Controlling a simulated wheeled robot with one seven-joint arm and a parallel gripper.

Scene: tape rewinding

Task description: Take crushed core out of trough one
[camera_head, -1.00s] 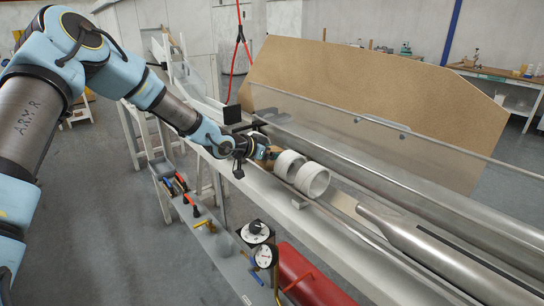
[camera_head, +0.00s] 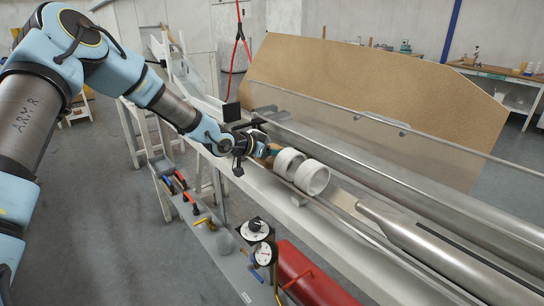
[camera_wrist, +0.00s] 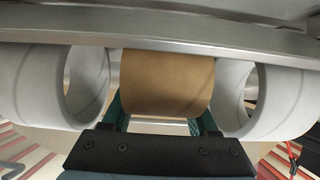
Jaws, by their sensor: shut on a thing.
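A brown cardboard core (camera_wrist: 168,82) lies between two white rings in the wrist view. Its crushed part cannot be made out. My gripper (camera_wrist: 163,112) has a green finger on each side of the core and is shut on it. In the head view the core (camera_head: 267,151) shows as a small brown patch at my gripper, at the trough (camera_head: 345,210). Two white rings (camera_head: 289,163) sit just to its right there. The left white ring (camera_wrist: 40,85) and right white ring (camera_wrist: 275,100) in the wrist view stand close beside the core.
A metal rail (camera_wrist: 160,38) crosses above the core in the wrist view. A long metal shaft (camera_head: 420,245) lies to the right of the rings. A clear guard (camera_head: 380,135) and brown board (camera_head: 350,95) stand behind. Gauges (camera_head: 257,230) and a red cylinder (camera_head: 310,280) are below.

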